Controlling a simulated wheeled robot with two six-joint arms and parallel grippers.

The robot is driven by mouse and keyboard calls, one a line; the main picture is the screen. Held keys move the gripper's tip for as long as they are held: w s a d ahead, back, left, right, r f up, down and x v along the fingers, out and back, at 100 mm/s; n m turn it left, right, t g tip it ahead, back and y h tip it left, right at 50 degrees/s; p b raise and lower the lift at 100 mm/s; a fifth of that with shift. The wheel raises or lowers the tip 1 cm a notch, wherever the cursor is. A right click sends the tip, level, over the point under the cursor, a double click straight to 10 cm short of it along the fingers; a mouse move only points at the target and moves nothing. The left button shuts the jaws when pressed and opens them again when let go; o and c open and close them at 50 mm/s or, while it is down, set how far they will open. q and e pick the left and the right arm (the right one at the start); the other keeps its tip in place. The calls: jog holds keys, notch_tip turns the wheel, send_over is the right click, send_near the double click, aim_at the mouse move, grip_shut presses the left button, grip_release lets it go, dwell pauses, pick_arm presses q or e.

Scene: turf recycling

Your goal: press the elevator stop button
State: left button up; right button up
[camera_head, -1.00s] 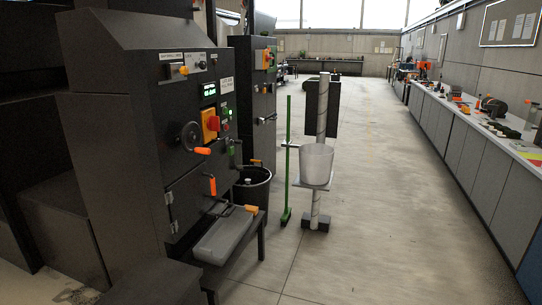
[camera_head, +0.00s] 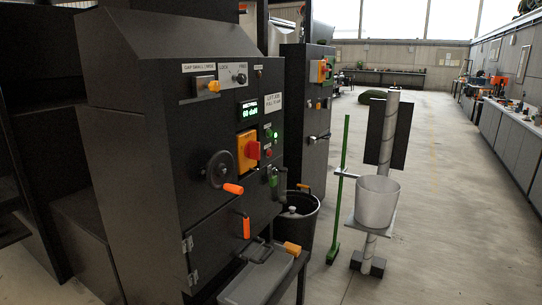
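A dark machine cabinet (camera_head: 150,150) fills the left and centre of the head view. Its panel has a lit green button (camera_head: 268,133) with a small red button (camera_head: 268,154) below it. A larger red knob on a yellow plate (camera_head: 246,151) sits just left of them. A second dark cabinet (camera_head: 301,120) behind it carries an orange and yellow box switch (camera_head: 321,71) near its top. I cannot read which button is labelled as the elevator stop. Neither of my grippers is in view.
A handwheel (camera_head: 218,170) and an orange-gripped lever (camera_head: 246,227) stick out of the front cabinet. A grey tray (camera_head: 257,280) and a black bucket (camera_head: 301,222) stand below. A pole with a translucent bucket (camera_head: 377,203) stands right. The floor beyond is open.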

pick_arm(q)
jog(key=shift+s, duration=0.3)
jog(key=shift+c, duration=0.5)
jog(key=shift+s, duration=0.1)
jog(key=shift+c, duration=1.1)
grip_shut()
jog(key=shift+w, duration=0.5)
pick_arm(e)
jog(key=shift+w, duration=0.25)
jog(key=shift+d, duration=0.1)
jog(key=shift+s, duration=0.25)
